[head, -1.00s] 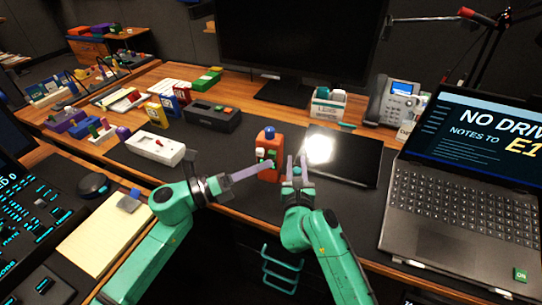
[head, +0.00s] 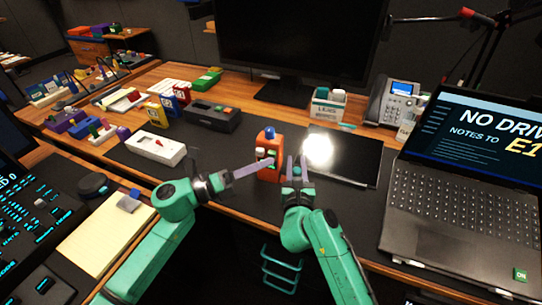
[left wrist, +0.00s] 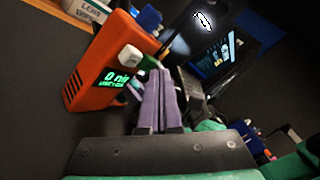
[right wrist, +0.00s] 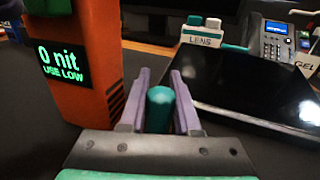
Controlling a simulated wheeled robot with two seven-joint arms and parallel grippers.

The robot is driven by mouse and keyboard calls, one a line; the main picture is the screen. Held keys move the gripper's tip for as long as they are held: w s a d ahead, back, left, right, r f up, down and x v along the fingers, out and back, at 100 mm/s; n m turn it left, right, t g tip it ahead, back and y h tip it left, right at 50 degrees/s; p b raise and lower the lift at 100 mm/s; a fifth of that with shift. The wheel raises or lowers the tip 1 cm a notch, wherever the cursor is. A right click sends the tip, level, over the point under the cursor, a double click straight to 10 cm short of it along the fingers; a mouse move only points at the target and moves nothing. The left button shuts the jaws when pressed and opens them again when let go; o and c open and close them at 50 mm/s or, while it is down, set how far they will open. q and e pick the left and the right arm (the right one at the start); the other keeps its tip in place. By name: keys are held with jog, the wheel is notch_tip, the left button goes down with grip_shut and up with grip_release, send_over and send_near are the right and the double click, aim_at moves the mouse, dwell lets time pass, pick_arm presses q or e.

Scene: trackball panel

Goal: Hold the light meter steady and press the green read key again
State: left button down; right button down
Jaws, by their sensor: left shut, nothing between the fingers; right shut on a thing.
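The orange light meter (head: 268,143) stands upright on the dark desk mat, with a blue dome on top and a white key on its front. Its lit green screen (right wrist: 63,62) reads "0 nit USE LOW" in the right wrist view. A green key (right wrist: 48,6) is partly cut off above the screen there. My left gripper (head: 256,168) is shut and empty, its tips close to the meter's front; I cannot tell whether they touch. My right gripper (head: 297,160) is shut on a teal cylinder (right wrist: 160,108), just right of the meter and apart from it.
A glossy black panel (head: 362,163) lies right of the meter, with a laptop (head: 450,210) beyond it. A white box (head: 155,148) and a dark box (head: 212,116) are to the left. A lens holder (head: 327,108) stands behind. Some mat around the meter is clear.

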pick_arm(q)
jog(key=shift+w+d, duration=0.15)
jog(key=shift+w, duration=0.3)
dwell(0.6)
jog(key=shift+s+a, duration=0.3)
jog(key=shift+s, duration=0.55)
jog(key=s, duration=0.1)
jog(key=s+a, duration=0.1)
jog(key=s, duration=0.2)
jog(key=shift+s+a, duration=0.3)
jog(key=shift+s, duration=0.1)
dwell(0.5)
jog(key=s+a+r, duration=0.2)
jog(key=s+a, duration=0.1)
jog(key=a, duration=0.4)
jog(key=shift+s+r, duration=0.2)
jog(key=shift+s, duration=0.1)
